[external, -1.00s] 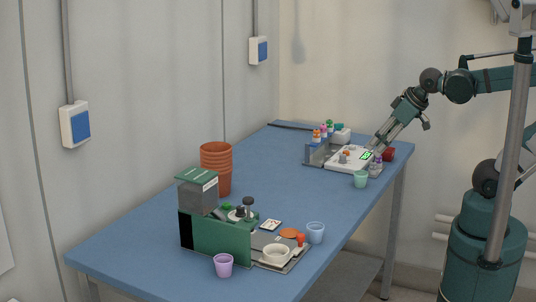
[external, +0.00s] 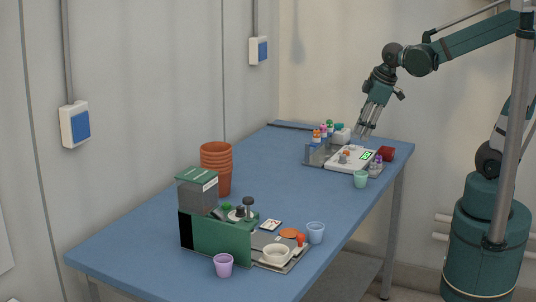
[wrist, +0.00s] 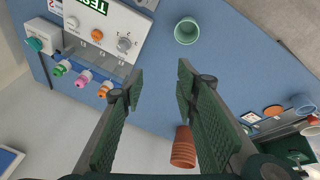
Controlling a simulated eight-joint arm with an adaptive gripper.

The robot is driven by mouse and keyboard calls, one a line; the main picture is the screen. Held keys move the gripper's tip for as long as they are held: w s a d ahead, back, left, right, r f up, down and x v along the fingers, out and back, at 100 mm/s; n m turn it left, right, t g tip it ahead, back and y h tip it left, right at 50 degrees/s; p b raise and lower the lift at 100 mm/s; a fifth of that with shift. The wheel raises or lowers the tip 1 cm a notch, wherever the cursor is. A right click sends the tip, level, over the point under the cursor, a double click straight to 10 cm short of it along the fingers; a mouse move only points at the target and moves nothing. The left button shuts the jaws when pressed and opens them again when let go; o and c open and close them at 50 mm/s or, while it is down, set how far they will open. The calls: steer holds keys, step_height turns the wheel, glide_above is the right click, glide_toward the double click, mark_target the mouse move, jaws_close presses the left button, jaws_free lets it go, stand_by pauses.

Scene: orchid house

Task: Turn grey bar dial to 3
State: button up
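The grey bar dial (wrist: 124,44) is on a white panel (wrist: 150,45), with small marks around it; its exact setting is too small to read. In the external view the dial is a small grey knob (external: 343,159) on the white panel (external: 335,166). An orange knob (wrist: 97,34) and a pale knob (wrist: 71,23) sit beside it, and a green lit display (wrist: 93,5) is at the picture's top edge. My gripper (wrist: 160,70) is open and empty, its fingers spread apart. In the external view my gripper (external: 365,134) hangs above the panel's back part, pointing down, clear of the dial.
A mint cup (external: 361,179) stands in front of the panel. Several colour-capped bottles (external: 323,131) stand along its left side, and a red object (external: 387,154) lies right. Stacked terracotta pots (external: 216,166) and a green station (external: 222,238) are nearer the camera. Blue table between is clear.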

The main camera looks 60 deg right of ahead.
steer(key=w+d+p, duration=0.1)
steer(key=w, duration=0.1)
steer(key=n+g+p, duration=0.4)
steer(key=n+p, duration=0.3)
steer(key=p, duration=0.2)
glide_above(336, 158)
step_height(336, 158, down, 5)
steer(key=shift+w+d+f+n, duration=0.2)
steer(key=shift+d+f+n, duration=0.4)
steer(key=shift+f, duration=0.2)
steer(key=shift+f, duration=0.15)
steer(key=shift+f, duration=3.75)
steer(key=c, duration=0.9)
